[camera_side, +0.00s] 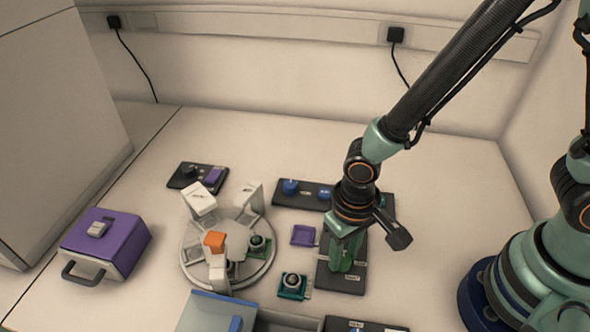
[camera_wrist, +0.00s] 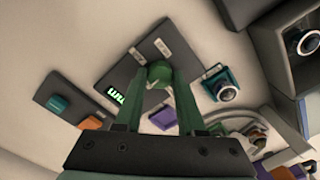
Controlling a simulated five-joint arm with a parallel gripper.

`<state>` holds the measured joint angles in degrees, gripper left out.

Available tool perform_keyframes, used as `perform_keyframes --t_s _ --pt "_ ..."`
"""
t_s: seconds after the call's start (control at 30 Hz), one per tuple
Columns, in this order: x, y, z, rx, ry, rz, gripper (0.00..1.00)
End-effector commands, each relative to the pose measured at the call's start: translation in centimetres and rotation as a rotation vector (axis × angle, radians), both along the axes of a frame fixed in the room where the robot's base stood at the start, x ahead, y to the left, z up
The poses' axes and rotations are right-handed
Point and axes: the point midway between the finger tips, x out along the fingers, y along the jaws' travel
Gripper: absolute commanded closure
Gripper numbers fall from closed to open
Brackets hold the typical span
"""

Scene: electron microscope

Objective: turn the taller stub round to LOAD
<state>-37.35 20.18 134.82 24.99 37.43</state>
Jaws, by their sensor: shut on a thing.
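My gripper (camera_side: 342,262) is shut on a green knob (camera_wrist: 159,72) on a dark panel (camera_side: 340,284) right of the turntable. In the wrist view the two green fingers flank the knob; pale labels around it are too small to read. The round grey turntable (camera_side: 205,273) carries upright pale posts, one with an orange top (camera_side: 214,241). A round dark-and-silver stub (camera_side: 257,242) sits on it over a green square. Another stub (camera_side: 292,281) sits on a teal base off the turntable; it also shows in the wrist view (camera_wrist: 226,92). I cannot tell which stub is taller.
A purple square tray (camera_side: 303,235) lies between turntable and panel. A dark panel with blue knobs (camera_side: 290,187) is behind; a small green-lit display (camera_wrist: 118,97) shows in the wrist view. A purple box (camera_side: 105,238) stands at left. A blue-grey tray (camera_side: 215,312) is in front.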

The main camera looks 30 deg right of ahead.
Motion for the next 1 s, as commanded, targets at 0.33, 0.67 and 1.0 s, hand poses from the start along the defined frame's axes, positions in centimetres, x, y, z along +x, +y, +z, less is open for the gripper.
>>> perform_keyframes --t_s 0.33,0.67,1.0 --pt "0.0 0.0 0.0 -0.001 0.001 0.001 0.31" --pt "0.1 0.1 0.9 0.002 -0.003 0.001 0.31" --pt "0.1 0.1 6.1 0.005 -0.006 0.001 0.31"
